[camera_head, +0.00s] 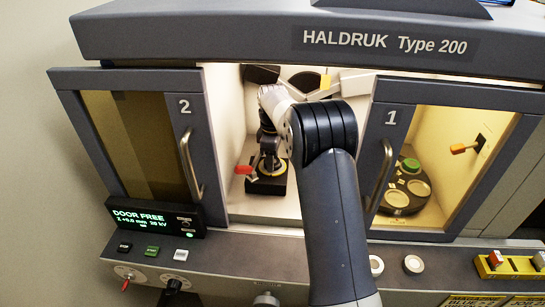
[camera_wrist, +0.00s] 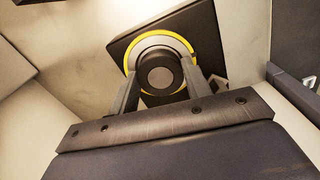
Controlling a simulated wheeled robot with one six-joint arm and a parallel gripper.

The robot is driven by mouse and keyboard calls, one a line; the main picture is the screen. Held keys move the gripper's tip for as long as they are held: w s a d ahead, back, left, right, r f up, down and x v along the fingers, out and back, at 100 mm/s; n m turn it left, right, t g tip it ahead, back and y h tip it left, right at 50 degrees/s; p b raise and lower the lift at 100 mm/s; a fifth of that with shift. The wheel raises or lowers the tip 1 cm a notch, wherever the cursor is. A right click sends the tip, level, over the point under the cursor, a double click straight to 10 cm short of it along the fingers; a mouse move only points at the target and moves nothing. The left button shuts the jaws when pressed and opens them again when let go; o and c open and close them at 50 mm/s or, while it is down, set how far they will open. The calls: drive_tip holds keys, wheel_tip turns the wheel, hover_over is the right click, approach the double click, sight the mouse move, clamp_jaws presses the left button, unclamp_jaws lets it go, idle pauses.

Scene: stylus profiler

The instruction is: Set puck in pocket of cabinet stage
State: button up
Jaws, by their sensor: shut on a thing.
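My gripper (camera_head: 268,157) reaches into the lit cabinet chamber between door panels 2 and 1. In the wrist view my gripper (camera_wrist: 161,82) is shut on a round dark puck (camera_wrist: 160,77), one finger on each side. The stage (camera_head: 268,186) is a black block on the chamber floor; it also shows in the wrist view (camera_wrist: 124,45). A yellow ring (camera_wrist: 192,47) with a grey band inside it lies on the stage and surrounds the puck in that view. The puck looks roughly centred over the ring. Its underside is hidden, so I cannot tell whether it touches the pocket.
A red lever (camera_head: 243,170) stands left of the stage. Door panels 2 (camera_head: 130,140) and 1 (camera_head: 385,150) flank the opening. Behind the right window are a dark round carrier (camera_head: 398,200), a green-topped piece (camera_head: 410,165) and an orange handle (camera_head: 459,149). The display (camera_head: 150,217) reads DOOR FREE.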

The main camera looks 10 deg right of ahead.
drive_tip(key=shift+f, duration=0.15)
drive_tip(key=o, duration=1.1)
drive_tip(key=shift+c, duration=0.2)
wheel_tip(320, 180, up, 8)
drive_tip(key=shift+f+b, duration=0.1)
drive_tip(key=shift+b, duration=0.25)
